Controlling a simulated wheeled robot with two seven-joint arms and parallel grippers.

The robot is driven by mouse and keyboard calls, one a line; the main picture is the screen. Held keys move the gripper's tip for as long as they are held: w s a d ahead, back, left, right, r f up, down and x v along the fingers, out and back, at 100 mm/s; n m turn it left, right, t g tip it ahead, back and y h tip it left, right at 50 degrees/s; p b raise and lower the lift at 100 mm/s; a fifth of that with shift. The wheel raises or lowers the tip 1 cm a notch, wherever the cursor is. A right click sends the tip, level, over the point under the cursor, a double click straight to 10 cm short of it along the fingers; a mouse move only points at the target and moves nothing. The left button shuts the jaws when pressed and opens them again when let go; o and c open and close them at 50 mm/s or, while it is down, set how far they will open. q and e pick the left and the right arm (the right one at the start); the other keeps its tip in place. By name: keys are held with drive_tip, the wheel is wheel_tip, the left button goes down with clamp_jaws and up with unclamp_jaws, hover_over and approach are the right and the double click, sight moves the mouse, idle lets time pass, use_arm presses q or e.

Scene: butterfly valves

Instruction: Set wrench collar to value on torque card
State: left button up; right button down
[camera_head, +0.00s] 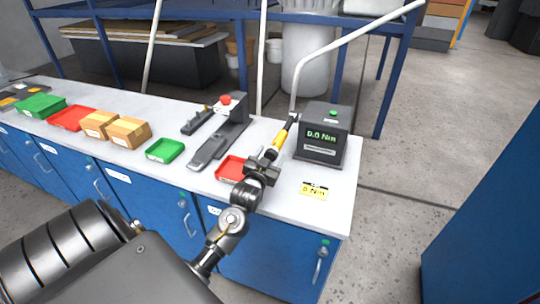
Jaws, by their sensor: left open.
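The torque wrench (280,138), with a yellow section and a dark end, slants up toward the grey tester box (320,145). The box display reads about 0.0 Nm. The yellow torque card (313,190) lies on the bench in front of the box; its value is too small to read surely. My left gripper (270,156) is open at the lower end of the wrench's yellow section. I cannot tell whether its fingers touch the wrench. The gripper and wrist hide the wrench's lower part, and the collar's scale is not readable. My right gripper is not in view.
A red tray (229,169) sits just left of my gripper, partly hidden. A dark fixture with a red button (226,100), a green tray (165,150) and cardboard boxes (128,132) stand farther left. The white bench top (290,215) is clear near its front right corner.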

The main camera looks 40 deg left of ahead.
use_arm(q)
drive_tip(key=c, duration=1)
drive_tip(key=shift+o, duration=0.2)
drive_tip(key=shift+m, duration=0.3)
